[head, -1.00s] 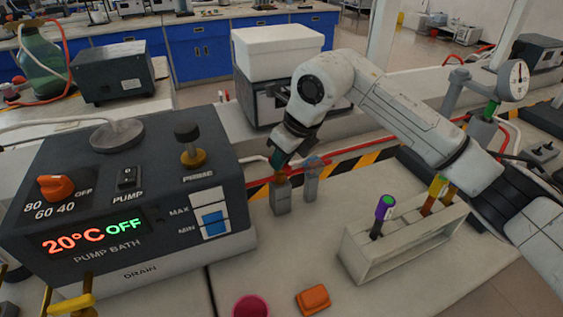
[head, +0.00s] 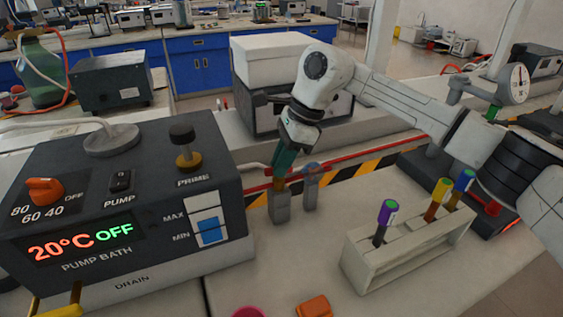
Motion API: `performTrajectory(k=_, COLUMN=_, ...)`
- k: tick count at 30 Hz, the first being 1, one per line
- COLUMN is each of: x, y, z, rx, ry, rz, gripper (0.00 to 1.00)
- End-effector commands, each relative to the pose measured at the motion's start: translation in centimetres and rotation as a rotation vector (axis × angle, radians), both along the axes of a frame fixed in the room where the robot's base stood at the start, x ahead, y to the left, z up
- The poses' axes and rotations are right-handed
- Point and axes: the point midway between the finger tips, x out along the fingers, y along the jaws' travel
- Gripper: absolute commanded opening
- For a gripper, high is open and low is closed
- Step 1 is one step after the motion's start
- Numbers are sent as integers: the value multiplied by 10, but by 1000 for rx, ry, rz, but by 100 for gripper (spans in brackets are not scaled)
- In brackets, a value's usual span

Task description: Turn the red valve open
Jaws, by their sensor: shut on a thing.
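The red valve (head: 279,184) is a small reddish-brown handle on top of a short grey post, in the middle of the head view. My gripper (head: 281,172) comes down on it from above, with its green fingers shut on the handle. The fingers cover most of the valve, so how far it is turned cannot be told. A second grey post with a round blue-grey top (head: 311,168) stands close to its right, apart from the fingers.
The pump bath (head: 120,200) stands at the left, its display reading 20°C OFF. A rack (head: 405,262) with purple, yellow and blue-capped tubes stands at the right. An orange block (head: 314,306) lies in front. A red hose and striped edge run behind the posts.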

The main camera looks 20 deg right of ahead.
Motion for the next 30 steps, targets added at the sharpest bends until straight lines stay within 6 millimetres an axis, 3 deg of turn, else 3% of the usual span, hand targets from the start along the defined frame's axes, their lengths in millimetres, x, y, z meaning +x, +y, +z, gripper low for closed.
performTrajectory(k=12, x=2, y=0, z=1, rx=-1, ry=-4, rz=172, gripper=0)
performTrajectory(k=28, x=2, y=0, z=1, rx=-2, ry=-5, rz=192, gripper=0)
performTrajectory(k=29, x=2, y=0, z=1, rx=-2, ry=-5, rz=192, gripper=17)
performTrajectory(k=30, x=2, y=0, z=1, rx=-2, ry=-5, rz=192, gripper=20)
